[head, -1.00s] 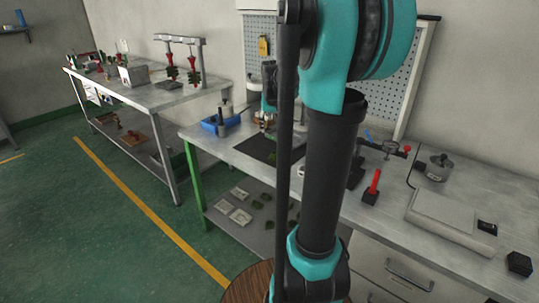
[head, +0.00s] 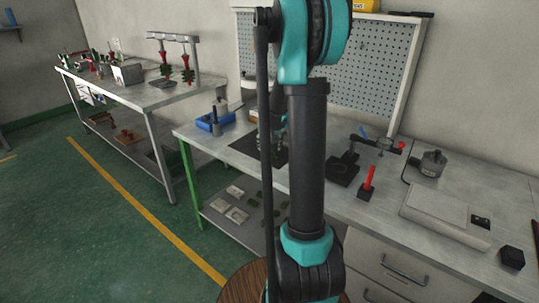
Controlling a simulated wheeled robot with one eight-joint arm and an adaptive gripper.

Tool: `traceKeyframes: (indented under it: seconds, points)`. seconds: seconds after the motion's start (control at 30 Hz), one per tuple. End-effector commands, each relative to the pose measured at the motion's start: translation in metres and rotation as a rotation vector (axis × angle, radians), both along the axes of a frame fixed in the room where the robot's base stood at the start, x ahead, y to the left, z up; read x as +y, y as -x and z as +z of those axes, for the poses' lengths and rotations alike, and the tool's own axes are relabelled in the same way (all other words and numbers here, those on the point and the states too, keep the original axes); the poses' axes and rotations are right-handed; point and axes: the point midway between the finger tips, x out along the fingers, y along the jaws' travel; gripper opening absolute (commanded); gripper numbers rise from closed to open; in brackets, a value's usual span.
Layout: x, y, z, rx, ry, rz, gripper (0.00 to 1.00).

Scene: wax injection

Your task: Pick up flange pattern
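I cannot make out a flange pattern for certain in the head view. A dark mat (head: 243,146) lies on the near workbench, partly behind my arm. My gripper (head: 280,128) is over this mat area, mostly hidden behind my own arm links. Its fingertips are too small and covered to show whether they are open or hold anything. Small green pieces (head: 237,215) and pale flat pieces (head: 219,206) lie on the shelf under the bench.
A blue bin (head: 214,124) stands left of the mat. Right of my arm are a red-handled tool (head: 367,183), a dark clamp stand (head: 343,170), a grey scale (head: 440,211), a metal pot (head: 432,164) and a black block (head: 512,257). Another table (head: 150,95) holds red-and-green trees on a rack.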

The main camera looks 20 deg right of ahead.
Motion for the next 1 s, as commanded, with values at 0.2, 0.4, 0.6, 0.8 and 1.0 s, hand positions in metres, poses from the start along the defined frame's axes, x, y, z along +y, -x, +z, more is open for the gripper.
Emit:
traceKeyframes:
  seconds: [0.2,0.4,0.6,0.8,1.0]
  points:
    - [-0.003,-0.008,-0.021,0.000,0.000,0.000,0.59]
    - [-0.004,-0.010,-0.025,0.000,0.000,-0.001,0.59]
    - [-0.004,-0.010,-0.025,0.000,0.000,-0.001,0.47]
    - [-0.004,-0.010,-0.025,0.000,0.000,0.000,0.23]
    - [-0.004,-0.009,-0.025,0.001,-0.001,-0.001,0.13]
